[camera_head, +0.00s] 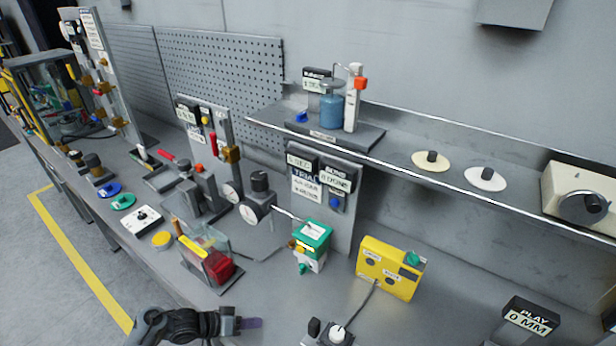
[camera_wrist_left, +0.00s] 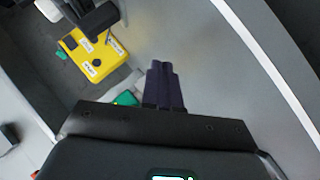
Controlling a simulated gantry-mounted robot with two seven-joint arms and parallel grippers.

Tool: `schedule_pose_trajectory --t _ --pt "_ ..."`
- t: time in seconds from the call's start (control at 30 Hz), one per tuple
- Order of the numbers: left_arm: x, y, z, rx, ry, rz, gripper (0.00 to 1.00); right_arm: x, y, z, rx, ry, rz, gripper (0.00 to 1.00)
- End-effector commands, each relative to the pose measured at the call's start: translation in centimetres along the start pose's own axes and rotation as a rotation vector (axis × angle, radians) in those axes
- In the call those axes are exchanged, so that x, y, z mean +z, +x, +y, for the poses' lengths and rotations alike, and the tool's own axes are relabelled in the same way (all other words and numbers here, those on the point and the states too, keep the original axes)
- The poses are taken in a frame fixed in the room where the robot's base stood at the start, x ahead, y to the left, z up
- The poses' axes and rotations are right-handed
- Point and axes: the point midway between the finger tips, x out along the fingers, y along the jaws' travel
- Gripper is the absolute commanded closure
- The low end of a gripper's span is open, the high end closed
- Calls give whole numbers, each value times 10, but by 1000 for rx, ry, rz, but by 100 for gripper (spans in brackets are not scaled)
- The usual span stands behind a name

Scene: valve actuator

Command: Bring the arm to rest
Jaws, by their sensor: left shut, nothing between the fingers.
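My left gripper (camera_head: 252,323) comes in at the bottom of the head view, low at the front edge of the workbench (camera_head: 270,290). Its dark fingers are together and hold nothing. In the left wrist view the closed fingers (camera_wrist_left: 165,84) point over bare grey surface and touch no object. The gripper is apart from the clear box with red and yellow parts (camera_head: 208,258), which stands farther back. My right gripper is in neither view.
A yellow box (camera_head: 388,268) and a green-topped white unit (camera_head: 312,246) stand right of and behind the gripper. A white-knobbed device (camera_head: 336,334) is at the front. A shelf (camera_head: 450,184) runs above. The bench around the fingers is bare.

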Motion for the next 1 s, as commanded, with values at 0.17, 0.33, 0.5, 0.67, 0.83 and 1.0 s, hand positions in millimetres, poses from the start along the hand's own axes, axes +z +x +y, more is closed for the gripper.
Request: schedule_pose_trajectory --t 0.17,0.33,0.5,0.67,0.83,1.0 --pt "-4 -40 -36 -73 1 9 100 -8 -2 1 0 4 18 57" --pt "-3 -78 -69 -143 -4 12 100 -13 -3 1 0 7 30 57" --pt "-3 -124 -101 -220 -7 17 100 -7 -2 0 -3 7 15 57" --pt "14 -136 -119 -311 57 -11 100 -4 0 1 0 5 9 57" --pt "38 -126 -128 -452 205 -63 100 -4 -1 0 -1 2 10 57" --pt "68 -124 -124 -616 357 -121 100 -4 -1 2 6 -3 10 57"
